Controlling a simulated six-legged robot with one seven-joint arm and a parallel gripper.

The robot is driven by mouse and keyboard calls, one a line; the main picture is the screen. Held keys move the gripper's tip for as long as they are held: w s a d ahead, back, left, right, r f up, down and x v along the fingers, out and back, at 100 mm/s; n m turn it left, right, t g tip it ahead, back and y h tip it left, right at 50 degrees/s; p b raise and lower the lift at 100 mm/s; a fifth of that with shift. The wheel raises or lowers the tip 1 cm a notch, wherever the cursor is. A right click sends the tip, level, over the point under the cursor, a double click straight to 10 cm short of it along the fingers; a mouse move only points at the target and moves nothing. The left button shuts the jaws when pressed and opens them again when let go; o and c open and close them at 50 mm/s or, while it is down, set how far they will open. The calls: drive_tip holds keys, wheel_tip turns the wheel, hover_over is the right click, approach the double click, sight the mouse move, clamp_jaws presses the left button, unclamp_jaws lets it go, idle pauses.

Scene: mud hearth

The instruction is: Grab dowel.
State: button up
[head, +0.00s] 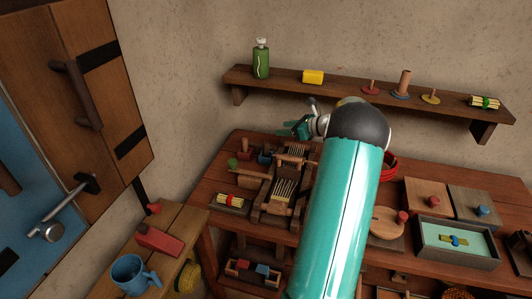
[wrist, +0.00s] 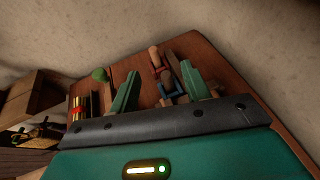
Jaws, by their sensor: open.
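My gripper (head: 302,128) is open and empty above the back of the wooden workbench, left of my teal arm in the head view. In the wrist view its two green fingers (wrist: 160,85) stand apart. A tan dowel (wrist: 154,58) shows between and beyond the fingertips, with red and blue pieces close to it. In the head view, small upright pegs stand at the bench's back left, one with a red part (head: 244,148) and one with a blue part (head: 264,154). I cannot tell which matches the wrist view. A thicker tan cylinder (head: 404,82) stands on the wall shelf.
The wall shelf (head: 345,92) runs above the bench. A blue mug (head: 128,272) stands on the front-left side table.

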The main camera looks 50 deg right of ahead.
approach(266, 152)
drive_tip(key=w+r, duration=0.2)
drive_tip(key=shift+w+d+r, duration=0.15)
drive_tip(key=shift+d+r, duration=0.1)
drive_tip(key=shift+d, duration=0.1)
drive_tip(key=x, duration=0.6)
drive_tip(key=shift+w+a+f, duration=0.1)
drive_tip(key=shift+w+f, duration=0.1)
drive_tip(key=shift+w, duration=0.15)
clamp_jaws()
